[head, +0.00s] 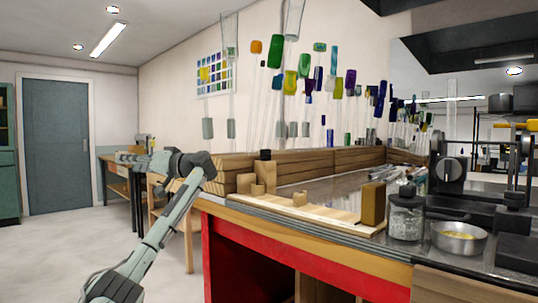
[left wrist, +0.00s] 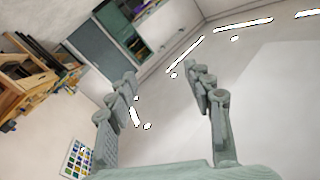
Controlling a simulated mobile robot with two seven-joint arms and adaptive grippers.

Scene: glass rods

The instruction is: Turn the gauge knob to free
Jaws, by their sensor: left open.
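A black upright device with a round dark dial or knob (head: 449,170) stands on the bench at the right of the head view; it may be the gauge, and its setting is too small to read. My left gripper (head: 127,157) is at the left of the head view, well away from that device and pointing left. In the left wrist view my left gripper (left wrist: 162,80) is open and empty, with its two fingers spread apart. The knob does not show in the left wrist view. My right gripper is not in view.
A wooden-edged bench (head: 338,237) with a red front runs to the right. On it are a wooden block (head: 373,204), a glass jar (head: 406,217) and a metal bowl (head: 458,238). Coloured glass rods (head: 290,83) hang along the wall. The floor (head: 50,255) at left is clear.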

